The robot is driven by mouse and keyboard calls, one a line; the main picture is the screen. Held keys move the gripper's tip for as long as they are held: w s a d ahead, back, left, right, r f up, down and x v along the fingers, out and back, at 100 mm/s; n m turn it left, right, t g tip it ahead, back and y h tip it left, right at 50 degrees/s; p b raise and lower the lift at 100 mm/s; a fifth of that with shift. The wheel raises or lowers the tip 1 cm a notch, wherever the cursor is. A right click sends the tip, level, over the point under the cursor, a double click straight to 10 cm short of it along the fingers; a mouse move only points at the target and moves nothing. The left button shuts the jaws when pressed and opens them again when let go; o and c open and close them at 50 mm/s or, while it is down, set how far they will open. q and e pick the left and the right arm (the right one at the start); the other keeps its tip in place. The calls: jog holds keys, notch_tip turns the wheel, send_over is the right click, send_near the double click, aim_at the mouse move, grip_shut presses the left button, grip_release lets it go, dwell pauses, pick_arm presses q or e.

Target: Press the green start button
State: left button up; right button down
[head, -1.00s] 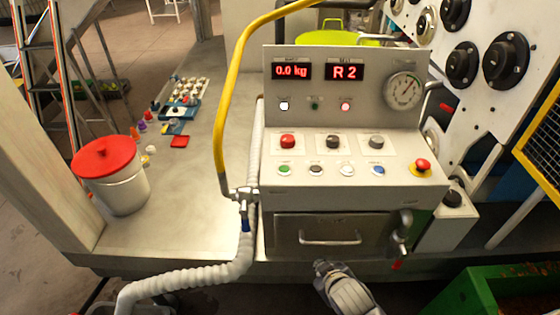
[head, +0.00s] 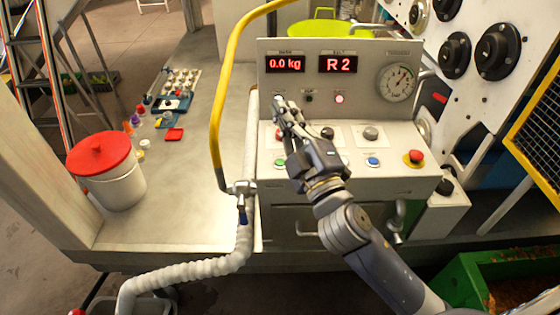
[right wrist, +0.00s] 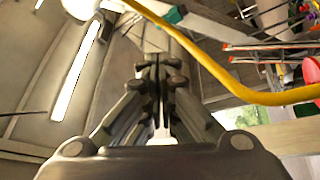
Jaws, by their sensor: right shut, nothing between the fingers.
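The control panel (head: 408,184) stands at the middle of the head view, with a row of small buttons along its front. The green start button (head: 279,162) shows at the left end of that row, just left of my right gripper. My right gripper (head: 281,104) is shut and empty, its fingers pointing up and to the left over the panel's left part. It hides part of the red knob and the button beside the green one. The shut fingers also show in the right wrist view (right wrist: 160,75). My left gripper is not in view.
A yellow hose (head: 219,120) arches along the panel's left edge. A red emergency button (head: 414,157) sits at the panel's right. The upright face has red displays (head: 338,65) and a gauge (head: 397,83). A red-lidded white bucket (head: 115,185) stands at left on the bench.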

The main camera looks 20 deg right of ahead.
jog(key=s+a+r+n+g+y, duration=0.25)
jog(key=a+r+n+y, duration=0.65)
jog(key=n+y, duration=0.45)
jog(key=s+a+f+n+g+y, duration=0.2)
jog(key=a+n+g, duration=0.35)
jog(key=n, duration=0.35)
jog(key=s+a+f+n+g+y, duration=0.1)
jog(key=s+a+n+g, duration=0.1)
jog(key=a+n+g, duration=0.5)
jog(key=w+d+f+n+h, duration=0.6)
jog(key=d+f+n+h, duration=0.15)
jog(key=f, duration=0.25)
jog(key=w+d+t+h, duration=0.1)
jog(key=w+d+h, duration=0.2)
jog(key=d, duration=0.4)
jog(key=w+d+f+t+h, duration=0.1)
jog(key=w+d+h, duration=0.2)
jog(key=d, duration=0.4)
jog(key=shift+f+h, duration=0.3)
jog(key=shift+h, duration=0.4)
